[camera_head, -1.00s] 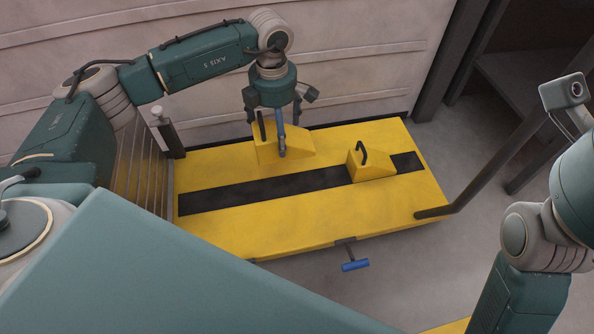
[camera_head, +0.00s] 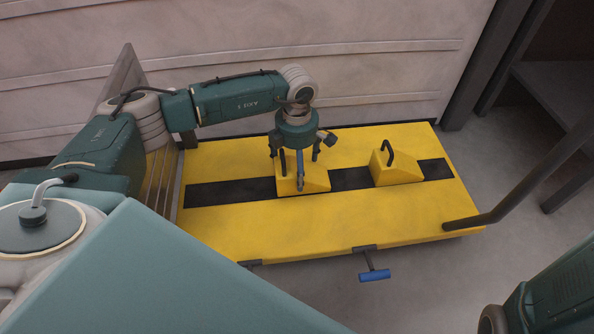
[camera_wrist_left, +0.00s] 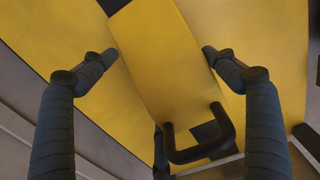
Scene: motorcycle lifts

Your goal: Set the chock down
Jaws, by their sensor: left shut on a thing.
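My left gripper (camera_head: 299,172) points down and is shut on a yellow wedge chock (camera_head: 316,182). The chock is over the black strip (camera_head: 230,192) of the yellow lift platform (camera_head: 330,228). Whether its underside touches the platform cannot be told. In the left wrist view the chock (camera_wrist_left: 160,55) lies between my gripper's fingers (camera_wrist_left: 160,54), with its dark handle (camera_wrist_left: 228,130) at the lower part. A second yellow chock (camera_head: 396,168) with a dark handle stands on the strip to the right. My right gripper is out of view.
A dark bar (camera_head: 520,190) reaches the platform's right end. A blue-handled lever (camera_head: 374,275) sticks out at the front edge. A pale panelled wall (camera_head: 230,50) stands behind. The front part of the platform is clear.

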